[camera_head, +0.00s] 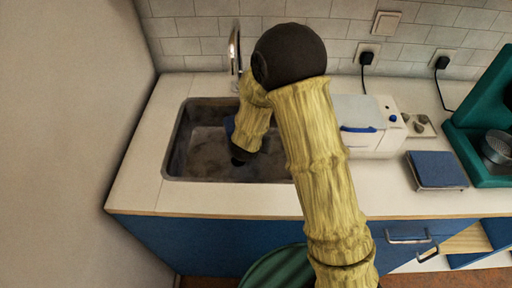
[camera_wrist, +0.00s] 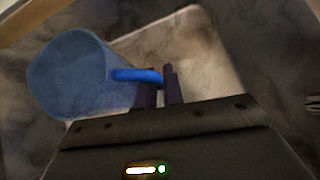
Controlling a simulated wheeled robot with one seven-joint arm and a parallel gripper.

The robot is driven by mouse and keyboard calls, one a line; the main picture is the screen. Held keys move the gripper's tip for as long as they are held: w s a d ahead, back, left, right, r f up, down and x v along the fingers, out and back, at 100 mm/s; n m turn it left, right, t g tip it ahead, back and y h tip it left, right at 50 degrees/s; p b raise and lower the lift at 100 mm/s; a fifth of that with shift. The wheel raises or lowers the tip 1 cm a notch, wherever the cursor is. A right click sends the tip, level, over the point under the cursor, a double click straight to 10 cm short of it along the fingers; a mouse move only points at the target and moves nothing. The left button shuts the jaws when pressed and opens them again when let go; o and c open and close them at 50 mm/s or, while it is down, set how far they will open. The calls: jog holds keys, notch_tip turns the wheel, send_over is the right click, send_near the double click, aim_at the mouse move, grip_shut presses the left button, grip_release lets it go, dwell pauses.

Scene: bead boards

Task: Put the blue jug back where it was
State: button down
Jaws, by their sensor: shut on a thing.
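The blue jug (camera_wrist: 72,72) is in the left of the wrist view, with its handle (camera_wrist: 130,75) reaching to the right. My gripper (camera_wrist: 160,80) is shut on that handle with its two dark fingers. In the head view my arm reaches down into the grey sink (camera_head: 178,150). My fingertips are hidden in the head view. Whether the jug touches the sink bottom cannot be told.
A faucet (camera_head: 235,50) stands behind the sink. A white appliance (camera_head: 375,140) with a blue handle is right of the sink. A blue-topped scale-like item (camera_head: 437,169) and a green rack (camera_head: 470,140) stand further right. The counter left of the sink (camera_head: 145,150) is clear.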

jog(key=shift+f, duration=1.85)
jog(key=shift+f+b, duration=0.15)
jog(key=shift+b, duration=0.15)
jog(key=c, duration=1.5)
grip_release()
jog(key=shift+s, duration=0.1)
jog(key=shift+r+p, duration=0.25)
jog(key=shift+p, duration=0.1)
jog(key=shift+v, duration=5.9)
